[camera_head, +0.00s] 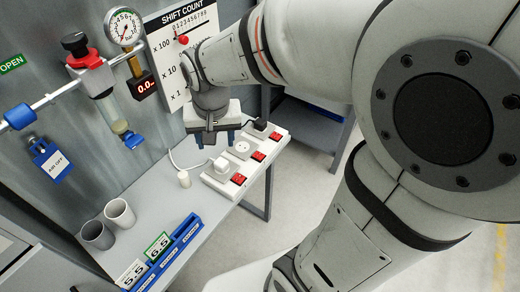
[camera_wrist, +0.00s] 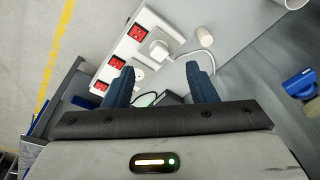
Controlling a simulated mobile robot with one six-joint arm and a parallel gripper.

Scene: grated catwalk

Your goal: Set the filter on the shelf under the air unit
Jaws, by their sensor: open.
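A small cream cylinder (camera_head: 184,179), which looks like the filter, stands upright on the grey shelf (camera_head: 165,208). It also shows near the top of the wrist view (camera_wrist: 204,33). The air unit (camera_head: 98,80), with a red and black knob, clear bowl and blue drain, hangs on the wall above the shelf. My gripper (camera_head: 214,142) is open above the shelf's far part, by the power strip, up and right of the cylinder. In the wrist view nothing is between its blue fingers (camera_wrist: 160,68); the cylinder is apart, beyond the right fingertip.
A white power strip (camera_head: 218,180) with red switches, plugs and cables lies along the shelf's right edge. Two cups (camera_head: 120,213) and a blue holder with number cards (camera_head: 180,250) are nearer. A shift count board (camera_head: 168,50) and air-off tag (camera_head: 52,162) hang on the wall.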

